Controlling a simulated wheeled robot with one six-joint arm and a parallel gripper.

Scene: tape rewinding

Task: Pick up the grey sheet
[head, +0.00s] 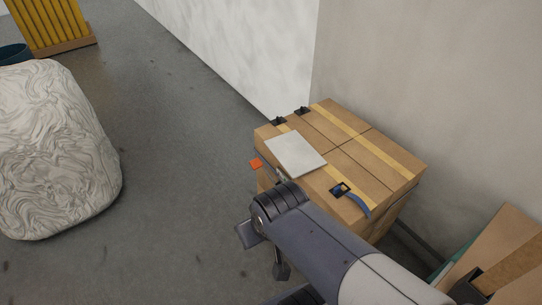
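The grey sheet (295,154) is a flat, pale grey rectangle lying on top of a stack of cardboard boxes (380,161), near its left edge. My arm reaches in from the bottom right, and its wrist lies just in front of the stack, below the sheet in the picture. My gripper (263,254) appears only in part, as dark pieces at the wrist's lower left. It is apart from the sheet, and its opening cannot be made out. My arm hides part of the stack's front.
Two black clips (290,115) sit at the stack's back edge. A blue strap with a dark buckle (349,197) lies at its front right. An orange tag (256,163) is at the left edge. Walls stand behind. A white patterned block (55,150) is at left, with free floor between.

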